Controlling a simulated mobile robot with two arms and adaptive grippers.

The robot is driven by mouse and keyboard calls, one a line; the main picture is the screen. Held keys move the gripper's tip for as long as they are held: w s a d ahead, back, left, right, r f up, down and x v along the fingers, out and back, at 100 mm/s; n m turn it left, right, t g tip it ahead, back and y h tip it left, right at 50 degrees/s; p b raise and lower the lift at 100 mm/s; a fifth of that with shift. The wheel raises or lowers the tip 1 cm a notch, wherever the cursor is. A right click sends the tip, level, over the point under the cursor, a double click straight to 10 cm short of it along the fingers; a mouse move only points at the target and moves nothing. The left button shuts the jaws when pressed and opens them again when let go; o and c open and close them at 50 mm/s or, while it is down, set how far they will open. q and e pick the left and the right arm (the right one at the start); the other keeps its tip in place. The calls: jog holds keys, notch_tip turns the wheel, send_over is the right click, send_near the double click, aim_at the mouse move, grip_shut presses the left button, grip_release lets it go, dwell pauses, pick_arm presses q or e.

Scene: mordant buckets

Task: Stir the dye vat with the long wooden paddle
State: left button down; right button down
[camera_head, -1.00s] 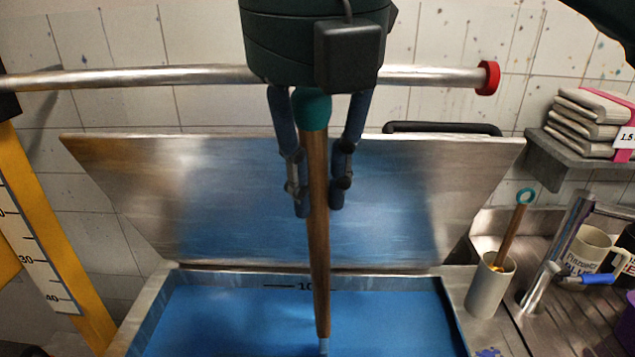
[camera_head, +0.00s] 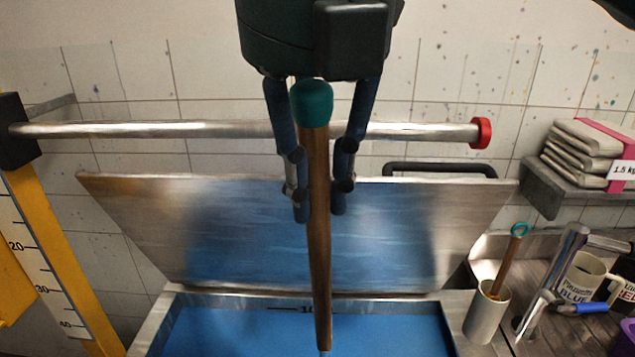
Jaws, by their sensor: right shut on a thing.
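The long wooden paddle (camera_head: 318,230) with a teal knob on top stands nearly upright in the middle of the head view. My right gripper (camera_head: 319,205) points down from the top, shut on the upper shaft, with a finger on each side. The paddle's lower end reaches down over the dye vat (camera_head: 160,318), which holds blue liquid (camera_head: 230,335). The tip lies at the bottom of the picture, where I cannot see clearly how deep it is. The vat's metal lid (camera_head: 215,225) stands open behind. My left gripper is out of view.
A metal rail (camera_head: 200,130) with a red end cap crosses behind the gripper. A yellow measuring post (camera_head: 60,260) stands left.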

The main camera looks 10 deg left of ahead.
dwell(0.4)
notch_tip(320, 180, up, 11)
jog(key=p, duration=0.9)
jog(key=shift+r+p, duration=0.1)
jog(key=shift+p, duration=0.3)
jog(key=shift+f, duration=0.2)
